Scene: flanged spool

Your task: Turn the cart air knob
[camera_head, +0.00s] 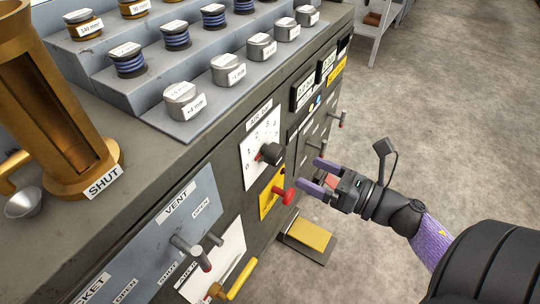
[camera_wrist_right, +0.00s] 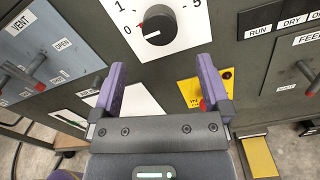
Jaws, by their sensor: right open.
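The air knob (camera_head: 270,153) is a dark round knob on a white numbered dial plate on the cart's side. In the right wrist view the knob (camera_wrist_right: 158,27) shows ahead of the fingertips, with a red mark near the 0. My right gripper (camera_head: 310,174) has purple fingers spread apart and empty. In the right wrist view its fingers (camera_wrist_right: 160,70) stand on both sides, below the knob and apart from it. My left gripper is not in view.
A red handle (camera_head: 284,194) on a yellow plate sits just below the dial. Vent levers (camera_head: 190,250) and a yellow handle (camera_head: 240,279) stick out at the lower left. A yellow pedal (camera_head: 309,235) is near the floor. Open floor lies to the right.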

